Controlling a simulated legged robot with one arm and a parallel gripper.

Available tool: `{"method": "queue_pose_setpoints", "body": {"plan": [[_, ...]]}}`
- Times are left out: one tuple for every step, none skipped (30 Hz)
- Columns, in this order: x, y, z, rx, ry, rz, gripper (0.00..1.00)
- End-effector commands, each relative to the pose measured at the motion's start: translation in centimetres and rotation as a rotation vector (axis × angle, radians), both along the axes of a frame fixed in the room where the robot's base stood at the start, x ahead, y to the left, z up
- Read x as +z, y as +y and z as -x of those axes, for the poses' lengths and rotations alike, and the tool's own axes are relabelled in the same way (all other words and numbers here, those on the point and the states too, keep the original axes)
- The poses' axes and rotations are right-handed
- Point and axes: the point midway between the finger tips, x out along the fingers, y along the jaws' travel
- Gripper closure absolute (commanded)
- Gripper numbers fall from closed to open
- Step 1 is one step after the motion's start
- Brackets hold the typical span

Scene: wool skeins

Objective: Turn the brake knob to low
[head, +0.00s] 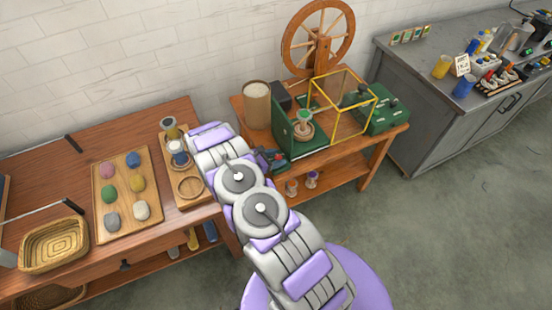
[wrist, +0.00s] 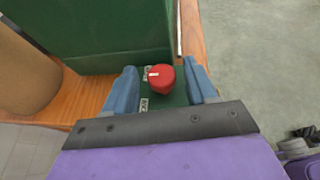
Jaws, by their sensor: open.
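The red brake knob (wrist: 161,80) shows in the wrist view on a green base (wrist: 176,99), with a white pointer mark on its top toward the left. Two small white labels lie at its left, one upper (wrist: 147,73) and one lower (wrist: 144,103); I cannot read them surely. My gripper (wrist: 159,69) is open, one blue finger at each side of the knob, with visible gaps. In the head view my gripper (head: 268,158) is at the front left of the green spinning machine (head: 292,131), and my arm covers part of that area.
A brown canister (head: 257,104) stands behind left of the machine; a yellow frame (head: 366,101) and wooden wheel (head: 318,38) rise behind right. A left table holds a tray of coloured wool (head: 112,223) and a basket (head: 54,246). Floor (head: 450,240) at right is clear.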

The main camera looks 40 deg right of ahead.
Motion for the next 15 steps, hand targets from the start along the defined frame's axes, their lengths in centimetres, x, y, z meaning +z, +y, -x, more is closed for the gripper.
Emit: {"method": "queue_pose_setpoints", "body": {"plan": [[-0.10, -0.12, 0.01, 0.001, 0.000, 0.002, 0.44], [-0.13, -0.17, 0.02, 0.001, 0.000, 0.003, 0.44], [-0.14, -0.25, 0.02, 0.002, 0.001, 0.004, 0.44], [-0.13, -0.24, 0.03, 0.002, 0.001, 0.004, 0.44], [-0.12, -0.20, 0.03, 0.002, 0.001, 0.006, 0.44], [-0.08, -0.13, 0.01, 0.003, 0.000, 0.007, 0.44], [-0.05, -0.09, 0.00, 0.003, 0.000, 0.007, 0.44], [-0.04, -0.06, 0.00, 0.003, 0.000, 0.007, 0.44], [-0.04, -0.06, 0.00, 0.003, 0.000, 0.007, 0.44], [-0.05, -0.09, 0.00, 0.003, 0.000, 0.007, 0.44], [-0.06, -0.14, 0.00, 0.003, -0.001, 0.006, 0.44], [-0.10, -0.24, 0.02, 0.002, 0.000, 0.005, 0.44], [-0.14, -0.32, 0.02, 0.002, 0.000, 0.004, 0.47], [-0.16, -0.40, 0.03, 0.001, 0.000, 0.003, 0.50], [-0.16, -0.43, 0.05, 0.001, 0.000, 0.003, 0.54]]}}
